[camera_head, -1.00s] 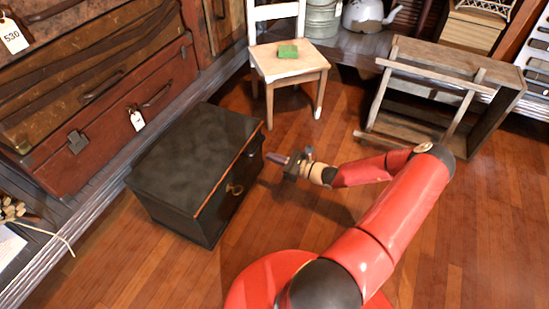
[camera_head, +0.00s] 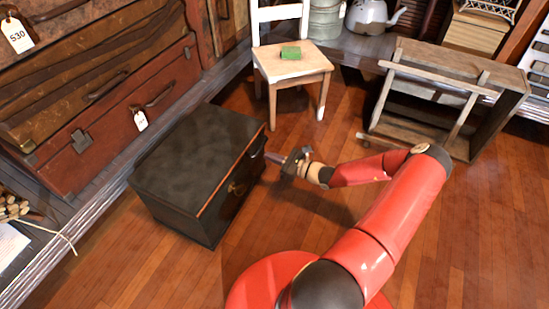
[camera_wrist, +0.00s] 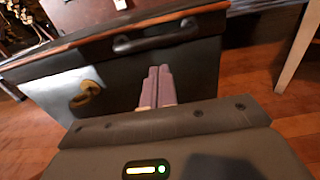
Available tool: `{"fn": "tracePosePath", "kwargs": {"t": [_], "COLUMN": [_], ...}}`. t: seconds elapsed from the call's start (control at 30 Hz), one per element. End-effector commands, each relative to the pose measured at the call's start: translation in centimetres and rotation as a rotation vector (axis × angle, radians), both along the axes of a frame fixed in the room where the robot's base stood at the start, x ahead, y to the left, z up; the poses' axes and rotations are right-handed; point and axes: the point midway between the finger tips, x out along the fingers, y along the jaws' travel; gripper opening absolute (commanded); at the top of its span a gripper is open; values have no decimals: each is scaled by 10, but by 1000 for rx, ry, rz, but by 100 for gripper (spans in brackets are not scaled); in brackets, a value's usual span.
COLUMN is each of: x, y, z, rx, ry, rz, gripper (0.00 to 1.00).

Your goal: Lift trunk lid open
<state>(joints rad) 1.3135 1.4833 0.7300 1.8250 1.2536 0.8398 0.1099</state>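The dark trunk (camera_head: 195,160) stands closed on the wooden floor, left of centre in the head view. Its lid edge has a brown wooden strip. In the wrist view the trunk front (camera_wrist: 120,85) shows a dark handle (camera_wrist: 155,38) just below the lid edge and a brass ring on a plate (camera_wrist: 85,92) to the left. My gripper (camera_head: 272,157) is in front of the trunk's front face. In the wrist view its two fingers (camera_wrist: 157,80) lie together, pointing at the front just below the handle, with nothing seen between them. Whether the fingertips touch the trunk is unclear.
A wooden frame rack (camera_head: 440,100) is at the right. Stacked suitcases (camera_head: 100,135) line the left. Floor to the right of the trunk is clear.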

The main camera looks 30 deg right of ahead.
Motion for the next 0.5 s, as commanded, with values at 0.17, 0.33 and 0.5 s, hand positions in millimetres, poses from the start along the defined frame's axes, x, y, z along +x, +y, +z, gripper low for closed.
{"fn": "tracePosePath", "kwargs": {"t": [0.17,0.33,0.5], "x": [4,9,13], "y": [4,7,10], "z": [0,0,0], "rx": [1,1,1], "ry": [0,0,0], "rz": [1,0,1], "gripper": [0,0,0]}}
